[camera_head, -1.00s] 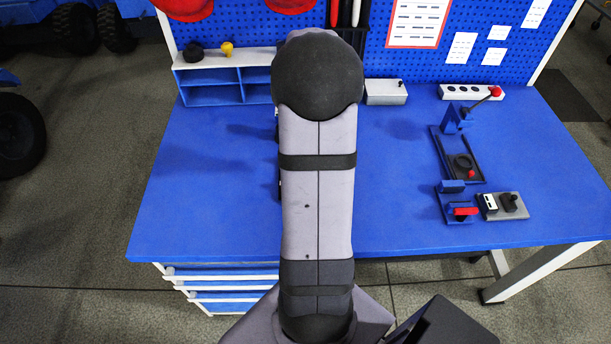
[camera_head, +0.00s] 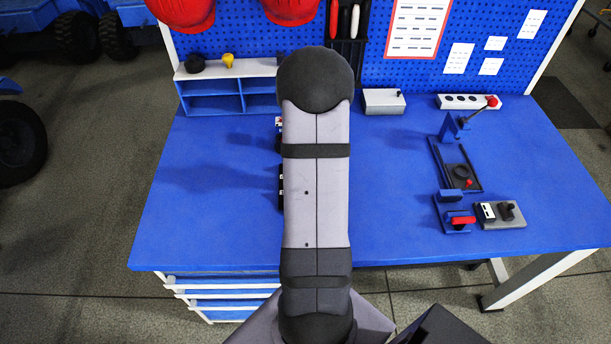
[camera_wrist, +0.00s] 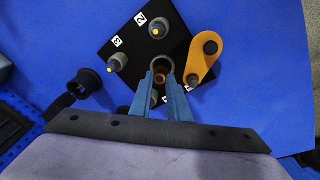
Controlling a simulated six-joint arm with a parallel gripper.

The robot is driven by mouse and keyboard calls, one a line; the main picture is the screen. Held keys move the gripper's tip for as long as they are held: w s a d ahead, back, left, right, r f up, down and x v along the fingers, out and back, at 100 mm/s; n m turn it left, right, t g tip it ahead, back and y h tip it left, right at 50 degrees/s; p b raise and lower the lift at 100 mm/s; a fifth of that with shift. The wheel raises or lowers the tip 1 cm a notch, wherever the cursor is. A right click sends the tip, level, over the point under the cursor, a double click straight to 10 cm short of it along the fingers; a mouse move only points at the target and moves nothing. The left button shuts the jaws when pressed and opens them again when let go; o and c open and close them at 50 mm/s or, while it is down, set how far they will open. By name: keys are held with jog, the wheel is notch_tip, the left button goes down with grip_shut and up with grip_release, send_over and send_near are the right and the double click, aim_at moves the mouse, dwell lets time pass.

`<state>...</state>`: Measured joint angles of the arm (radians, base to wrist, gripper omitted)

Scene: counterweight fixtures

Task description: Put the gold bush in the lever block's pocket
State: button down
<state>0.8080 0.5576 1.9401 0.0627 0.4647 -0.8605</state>
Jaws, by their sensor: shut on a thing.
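In the wrist view my gripper (camera_wrist: 161,80) has its two blue fingers close together, shut on a small copper-gold piece (camera_wrist: 161,77), which looks like the gold bush. A dark grey ring (camera_wrist: 163,59) shows just beyond the fingertips; I cannot tell whether the bush is inside it or above it. Under them is a black block (camera_wrist: 131,57) with white number labels, grey posts with yellow tips, and an orange lever (camera_wrist: 206,50) on its right; it looks like the lever block. In the head view my arm hides the gripper and most of this area.
A dark round cup-like part (camera_wrist: 85,88) lies left of the block. On the blue table (camera_head: 215,225) a blue-and-white shelf (camera_head: 215,90) stands at the back left. Several fixtures (camera_head: 458,180) stand at the right. The table's left front is clear.

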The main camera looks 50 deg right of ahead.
jog(key=shift+f, duration=1.25)
jog(key=shift+f, duration=0.1)
jog(key=shift+f, duration=0.1)
jog(key=c, duration=1.7)
grip_release()
jog(key=shift+o, duration=0.2)
jog(key=shift+r, duration=0.9)
notch_tip(320, 180, up, 10)
jog(key=s+a+b, duration=0.1)
jog(key=shift+s+a+r, duration=0.15)
jog(key=shift+s+r, duration=0.1)
jog(key=shift+s, duration=0.1)
